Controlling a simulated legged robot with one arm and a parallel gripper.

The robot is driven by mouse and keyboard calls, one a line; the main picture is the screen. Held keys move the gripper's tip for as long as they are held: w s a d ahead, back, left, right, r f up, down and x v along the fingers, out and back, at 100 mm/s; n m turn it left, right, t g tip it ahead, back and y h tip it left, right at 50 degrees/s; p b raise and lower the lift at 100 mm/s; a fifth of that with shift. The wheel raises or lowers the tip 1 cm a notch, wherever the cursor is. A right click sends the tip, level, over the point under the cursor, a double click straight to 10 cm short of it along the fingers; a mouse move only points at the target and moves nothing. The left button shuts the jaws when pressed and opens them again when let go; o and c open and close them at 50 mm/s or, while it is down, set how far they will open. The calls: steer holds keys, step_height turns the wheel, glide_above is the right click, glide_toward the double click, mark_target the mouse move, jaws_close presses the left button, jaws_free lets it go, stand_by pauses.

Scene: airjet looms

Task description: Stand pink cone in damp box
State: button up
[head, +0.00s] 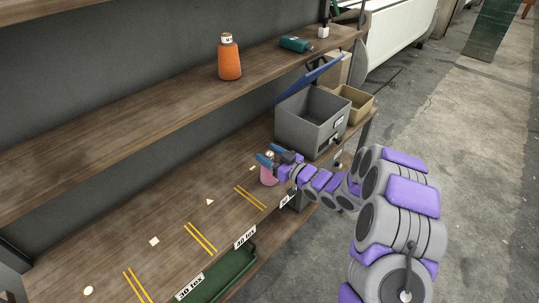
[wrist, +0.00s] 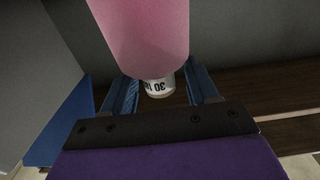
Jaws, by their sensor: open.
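The pink cone (head: 268,177) appears upright on the lower wooden shelf, just in front of the damp box. Its white top with a "30" label shows upside down in the wrist view, below the pink body (wrist: 145,40). My gripper (head: 268,158) is at the cone's upper end. Its blue fingers (wrist: 162,88) are open, one on each side of the cone's narrow end; I cannot tell whether they touch it. The grey damp box (head: 303,124) stands behind, with its blue lid (head: 308,82) raised; its floor is hidden.
A tan open box (head: 354,104) stands right of the damp box. The upper shelf holds an orange cone (head: 229,62) and a teal cone (head: 295,44). A green tray (head: 222,275) is at the shelf's front edge. Yellow lines and small scraps mark the lower shelf.

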steer(key=p+v, duration=0.2)
steer(key=v, duration=1)
